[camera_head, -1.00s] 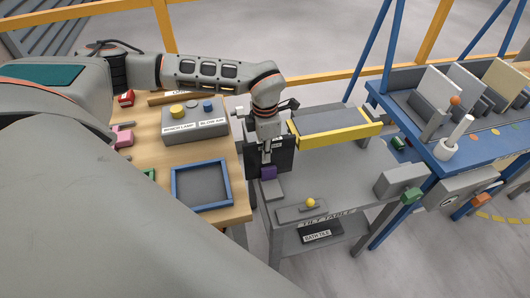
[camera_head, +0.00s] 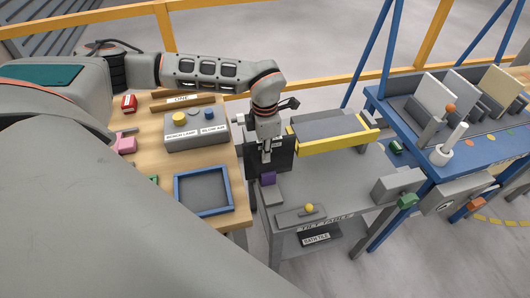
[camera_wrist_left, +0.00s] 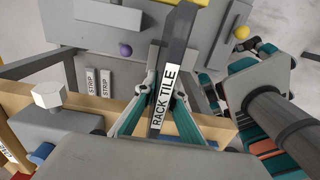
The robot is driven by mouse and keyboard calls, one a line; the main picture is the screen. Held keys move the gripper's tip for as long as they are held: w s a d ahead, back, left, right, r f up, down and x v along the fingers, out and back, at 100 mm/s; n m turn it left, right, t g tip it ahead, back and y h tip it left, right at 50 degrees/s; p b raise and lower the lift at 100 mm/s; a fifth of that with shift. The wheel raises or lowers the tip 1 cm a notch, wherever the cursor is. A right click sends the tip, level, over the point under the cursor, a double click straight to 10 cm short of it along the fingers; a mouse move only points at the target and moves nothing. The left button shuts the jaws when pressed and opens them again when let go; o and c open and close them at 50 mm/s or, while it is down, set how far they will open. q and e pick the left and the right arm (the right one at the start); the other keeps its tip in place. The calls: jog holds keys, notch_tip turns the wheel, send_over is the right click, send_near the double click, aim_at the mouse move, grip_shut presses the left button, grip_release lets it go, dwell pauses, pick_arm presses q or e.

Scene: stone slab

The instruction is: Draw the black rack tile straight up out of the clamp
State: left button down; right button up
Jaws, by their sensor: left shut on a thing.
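The black rack tile (camera_head: 283,158) is upright in the head view, above the grey tilt table's left end. My left gripper (camera_head: 266,157) is shut on its upper part. In the left wrist view the tile (camera_wrist_left: 177,45) shows edge-on with a "RACK TILE" label, between the fingertips (camera_wrist_left: 162,97). A purple knob (camera_head: 268,178) on the grey clamp (camera_head: 272,195) is just in front of the tile's lower edge. The knob also shows in the wrist view (camera_wrist_left: 125,50). Whether the tile's bottom is clear of the clamp jaws cannot be told.
A yellow-edged grey tray (camera_head: 340,142) stands close to the right of the tile. A wooden bench with a control box (camera_head: 197,140) and a blue-rimmed tray (camera_head: 178,189) is at left. A blue rack (camera_head: 450,172) with several pale tiles is at right.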

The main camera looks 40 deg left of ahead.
pick_arm(q)
jog(key=shift+r+p, duration=0.55)
jog(key=shift+r, duration=1.35)
